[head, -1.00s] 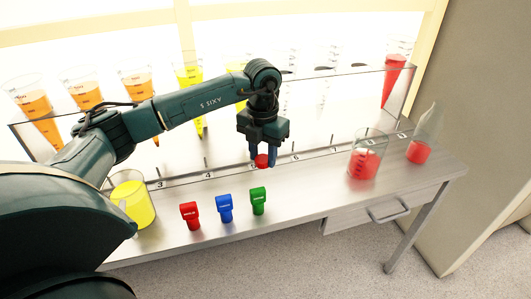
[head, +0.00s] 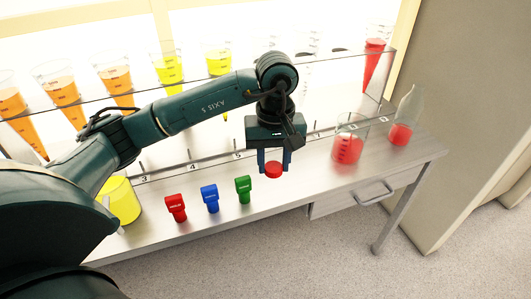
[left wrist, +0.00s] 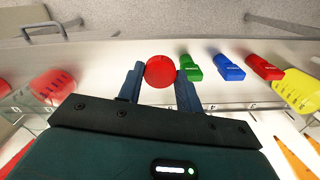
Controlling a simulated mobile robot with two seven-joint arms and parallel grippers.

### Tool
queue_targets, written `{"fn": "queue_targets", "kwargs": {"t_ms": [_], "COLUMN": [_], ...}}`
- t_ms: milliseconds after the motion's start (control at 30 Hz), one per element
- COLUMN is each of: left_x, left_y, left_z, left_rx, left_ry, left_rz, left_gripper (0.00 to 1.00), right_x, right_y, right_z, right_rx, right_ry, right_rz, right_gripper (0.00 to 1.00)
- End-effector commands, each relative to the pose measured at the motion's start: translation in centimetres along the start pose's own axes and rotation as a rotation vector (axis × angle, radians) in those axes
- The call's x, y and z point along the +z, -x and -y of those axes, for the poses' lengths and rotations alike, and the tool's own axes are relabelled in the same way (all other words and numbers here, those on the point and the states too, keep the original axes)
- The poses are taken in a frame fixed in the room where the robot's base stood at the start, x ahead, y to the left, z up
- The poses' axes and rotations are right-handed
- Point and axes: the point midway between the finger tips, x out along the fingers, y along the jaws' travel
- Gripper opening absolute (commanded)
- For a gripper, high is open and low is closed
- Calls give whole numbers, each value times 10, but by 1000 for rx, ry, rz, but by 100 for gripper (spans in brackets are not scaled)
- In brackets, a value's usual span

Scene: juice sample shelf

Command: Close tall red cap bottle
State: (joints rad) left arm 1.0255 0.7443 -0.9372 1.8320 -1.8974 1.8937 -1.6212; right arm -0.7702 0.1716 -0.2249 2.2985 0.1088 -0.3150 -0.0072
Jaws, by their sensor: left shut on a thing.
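My left gripper (head: 274,165) is shut on a round red cap (head: 273,170), held above the metal table between its two blue fingers. The cap also shows in the left wrist view (left wrist: 160,72) between the fingertips. A tall clear bottle (head: 404,118) with a narrow open neck and red liquid at its bottom stands at the right end of the table, well right of the gripper. My right gripper is not in view.
A glass beaker with red liquid (head: 348,148) stands between the gripper and the bottle. A yellow beaker (head: 121,201) and red (head: 176,208), blue (head: 210,198) and green (head: 243,189) small items stand to the left. A clear shelf with cone-shaped vessels runs behind.

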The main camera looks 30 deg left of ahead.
Motion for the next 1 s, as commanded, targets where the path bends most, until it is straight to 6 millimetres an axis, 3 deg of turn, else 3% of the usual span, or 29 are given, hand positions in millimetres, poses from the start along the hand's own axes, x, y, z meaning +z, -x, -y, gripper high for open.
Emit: {"fn": "queue_targets", "kwargs": {"t_ms": [100,300,667,1000], "left_x": [10,19,21,20], "left_y": [3,6,6,6], "left_z": [-4,-7,-8,-7], "left_rx": [2,1,1,1], "left_ry": [-280,-555,-613,-611], "left_rz": [-3,-6,-7,-7], "left_gripper": [11,11,11,11], "right_x": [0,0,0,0], "right_y": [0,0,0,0], "right_z": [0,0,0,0], "right_rx": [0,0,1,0], "right_ry": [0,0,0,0], "right_rz": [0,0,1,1], "right_gripper": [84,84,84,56]}}
